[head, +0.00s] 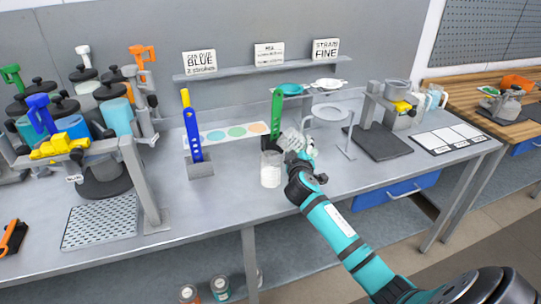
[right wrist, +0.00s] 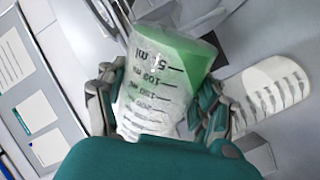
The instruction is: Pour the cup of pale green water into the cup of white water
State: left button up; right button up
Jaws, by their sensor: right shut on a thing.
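My right gripper (head: 298,148) is shut on a clear graduated cup (head: 291,139), held tilted above the bench. The held cup (right wrist: 150,95) also shows between the fingers of my right gripper (right wrist: 160,105) in the right wrist view. Green shows at one end of it; I cannot tell whether this is water or the green post seen through the wall. The cup of white water (head: 270,170) stands upright on the bench just left of and below the held cup. It also shows in the right wrist view (right wrist: 272,88), at the right, apart from the held cup. My left gripper is out of view.
A green post (head: 277,108) stands close behind the cups. A blue post (head: 192,128) and a drum rack (head: 75,150) are to the left. A wire stand (head: 330,112) and a grey press (head: 380,125) are to the right. The bench front is mostly clear.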

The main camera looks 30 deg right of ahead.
jog(key=shift+s+r, duration=0.1)
jog(key=shift+s, duration=0.1)
jog(key=shift+w+n+p, duration=0.2)
jog(key=shift+n+p, duration=0.2)
jog(key=shift+s+d, duration=0.1)
jog(key=shift+s, duration=0.1)
jog(key=shift+w+f+n+g+p, duration=0.2)
jog(key=shift+n+g+p, duration=0.1)
jog(key=shift+n+p, duration=0.1)
jog(key=shift+s, duration=0.2)
jog(key=shift+w+f+n+p, duration=0.1)
jog(key=shift+w+n+p, duration=0.1)
jog(key=shift+n+p, duration=0.1)
jog(key=shift+s, duration=0.2)
